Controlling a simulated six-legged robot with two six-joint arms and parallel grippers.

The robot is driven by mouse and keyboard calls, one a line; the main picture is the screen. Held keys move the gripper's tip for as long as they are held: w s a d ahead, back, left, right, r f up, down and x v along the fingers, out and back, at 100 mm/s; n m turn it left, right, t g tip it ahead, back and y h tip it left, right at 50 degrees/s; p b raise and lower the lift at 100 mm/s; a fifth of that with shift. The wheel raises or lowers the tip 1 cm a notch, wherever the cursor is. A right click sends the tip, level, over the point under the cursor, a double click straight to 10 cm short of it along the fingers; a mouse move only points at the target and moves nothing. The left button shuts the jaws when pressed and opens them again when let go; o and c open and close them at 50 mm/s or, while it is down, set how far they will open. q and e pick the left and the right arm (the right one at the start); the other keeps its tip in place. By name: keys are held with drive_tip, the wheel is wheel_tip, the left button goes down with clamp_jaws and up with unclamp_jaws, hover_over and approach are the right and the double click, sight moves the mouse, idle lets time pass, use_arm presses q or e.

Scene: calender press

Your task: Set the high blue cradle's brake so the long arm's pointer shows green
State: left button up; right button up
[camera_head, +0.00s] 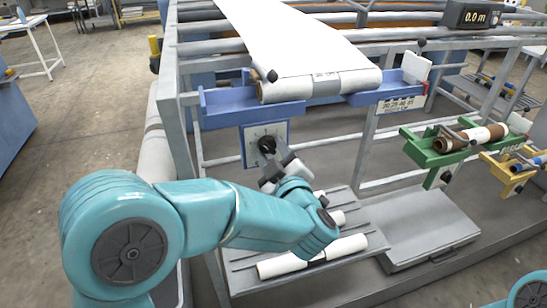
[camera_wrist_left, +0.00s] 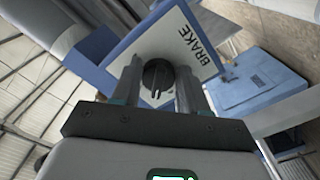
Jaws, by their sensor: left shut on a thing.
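The high blue cradle (camera_head: 225,110) holds a white roll (camera_head: 320,86) whose web runs up and back. Under its left end hangs a blue-framed plate (camera_head: 252,134) with a dark brake knob (camera_head: 267,145). In the left wrist view the plate (camera_wrist_left: 198,55) reads BRAKE and the knob (camera_wrist_left: 157,75) sits between the fingers. My left gripper (camera_head: 270,163) is shut on this knob; it also shows in the wrist view (camera_wrist_left: 156,88). I cannot make out a long arm's pointer or any green reading. My right gripper is out of view.
A green cradle (camera_head: 440,158) with a brown-and-white roll and a yellow cradle (camera_head: 497,165) stand lower at right. Below is a grey rack (camera_head: 345,205) with white rolls. A display (camera_head: 478,15) reads 0.0 m. Grey frame posts (camera_head: 172,110) flank my left arm.

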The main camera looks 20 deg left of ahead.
use_arm(q)
drive_tip(key=o, duration=1.1)
drive_tip(key=shift+c, duration=0.2)
